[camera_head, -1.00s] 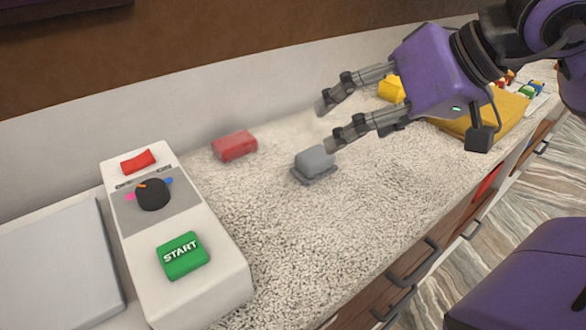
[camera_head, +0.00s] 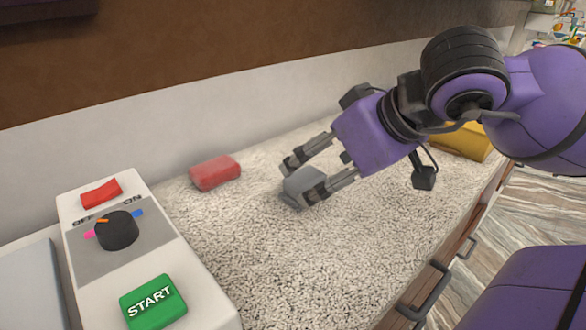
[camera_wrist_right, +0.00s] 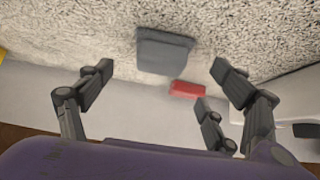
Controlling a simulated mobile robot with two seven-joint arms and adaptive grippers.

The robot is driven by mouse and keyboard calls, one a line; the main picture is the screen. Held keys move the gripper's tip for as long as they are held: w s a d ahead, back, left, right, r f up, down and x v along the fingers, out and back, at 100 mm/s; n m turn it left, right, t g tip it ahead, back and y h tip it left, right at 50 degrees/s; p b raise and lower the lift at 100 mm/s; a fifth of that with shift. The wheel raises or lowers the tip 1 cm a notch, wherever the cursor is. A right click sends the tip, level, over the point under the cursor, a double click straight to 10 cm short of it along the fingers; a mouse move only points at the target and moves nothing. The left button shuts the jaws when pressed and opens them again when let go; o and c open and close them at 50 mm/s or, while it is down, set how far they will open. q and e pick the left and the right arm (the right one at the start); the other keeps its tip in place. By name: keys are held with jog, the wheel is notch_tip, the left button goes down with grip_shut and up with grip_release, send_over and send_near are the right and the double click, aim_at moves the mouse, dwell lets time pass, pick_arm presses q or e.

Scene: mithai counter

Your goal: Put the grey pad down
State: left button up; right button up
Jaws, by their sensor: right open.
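The grey pad (camera_head: 303,185) lies on the speckled counter, a rounded grey block with a darker flat base. It also shows in the right wrist view (camera_wrist_right: 165,52), flat on the counter beyond the fingertips. My right gripper (camera_head: 301,178) is open, with fingers on either side of the pad in the head view. In the right wrist view, the open fingers (camera_wrist_right: 163,72) are spread wider than the pad with a gap on each side. I cannot tell whether any finger touches it. My left gripper is not in view.
A red block (camera_head: 215,172) lies on the counter (camera_head: 250,250) behind and left of the pad. A white control box (camera_head: 205,305) with a dial, red switch and green START button (camera_head: 153,302) stands at left. A yellow object (camera_head: 462,142) sits at right behind my arm.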

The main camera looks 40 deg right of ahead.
aim_at(311, 177)
jog(key=shift+w+p, duration=0.2)
jog(key=shift+p, duration=0.4)
jog(key=shift+w+f+p, duration=0.25)
jog(key=shift+w+p, duration=0.05)
jog(key=shift+p, duration=0.4)
jog(key=shift+x, duration=2.05)
jog(key=shift+s+d, duration=0.1)
jog(key=shift+s, duration=0.05)
jog(key=c, duration=1)
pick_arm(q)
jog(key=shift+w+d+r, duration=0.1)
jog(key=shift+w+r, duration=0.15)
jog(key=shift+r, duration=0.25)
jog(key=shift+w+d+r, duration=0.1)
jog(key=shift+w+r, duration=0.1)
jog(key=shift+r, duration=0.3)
pick_arm(e)
jog(key=c, duration=0.4)
